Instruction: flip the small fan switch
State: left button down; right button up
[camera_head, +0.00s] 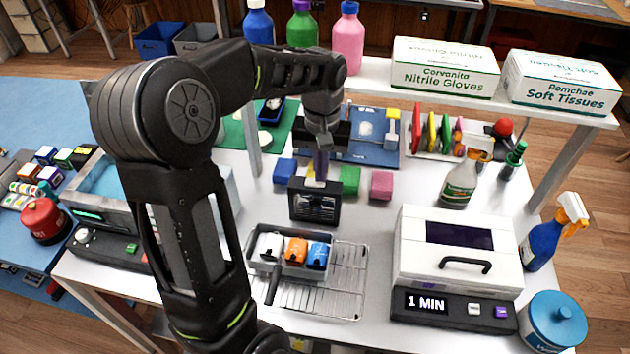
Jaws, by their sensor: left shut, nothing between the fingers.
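The small fan (316,208) is a black square box with a dark grille, standing upright on the white table near the middle. A pale part shows on its top edge, close below my gripper; I cannot tell whether this is the switch or which way it is set. My left gripper (320,172) points down just above the top of the fan, its fingers together and empty. I cannot tell whether the fingertips touch the fan. My right gripper is not in view.
Blue (285,171), green (350,180) and pink (382,185) blocks stand close around the fan. A wire tray (345,285) with small containers lies in front. A white box-shaped device (455,250) stands at the right. A raised shelf with bottles and boxes spans the back.

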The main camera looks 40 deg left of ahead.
pick_arm(q)
jog(key=shift+f+b, duration=0.3)
jog(key=shift+f, duration=0.15)
jog(key=shift+r+p, duration=2.75)
jog(key=shift+r, duration=0.75)
